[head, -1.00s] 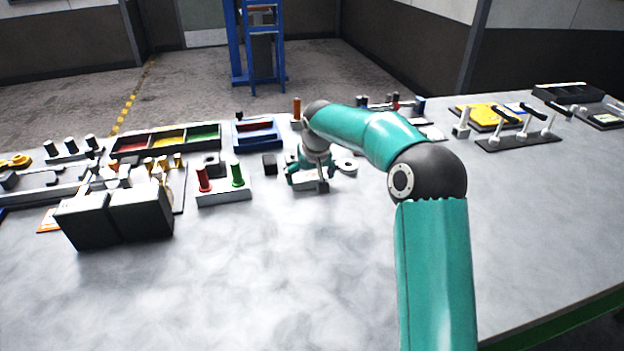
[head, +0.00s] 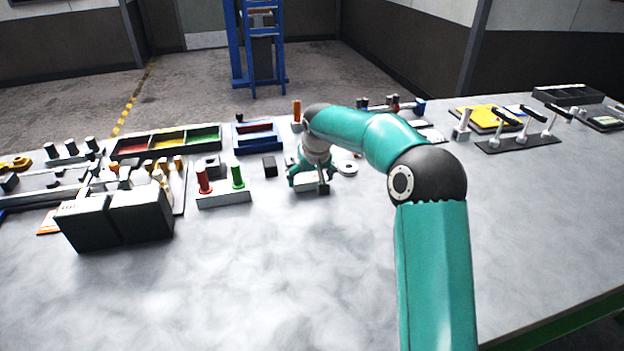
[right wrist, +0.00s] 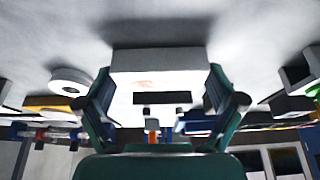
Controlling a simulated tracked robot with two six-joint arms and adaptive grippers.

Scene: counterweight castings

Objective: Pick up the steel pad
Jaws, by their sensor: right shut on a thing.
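The steel pad (head: 306,184) looks like a pale grey flat block at the middle of the bench in the head view. My right gripper (head: 308,180) is shut on it, with a finger at each side. In the right wrist view the pad (right wrist: 158,60) spans the space between the two fingers of the gripper (right wrist: 160,88). A dark shadow lies along the pad's far edge on the bench. I cannot tell whether its underside touches the bench. My left gripper is not in view.
A grey block with red and green pegs (head: 224,198) stands left of the gripper. A small black cube (head: 270,165) and a pale ring (head: 347,168) are close by. Two dark boxes (head: 140,216) stand farther left. The bench front (head: 290,280) is clear.

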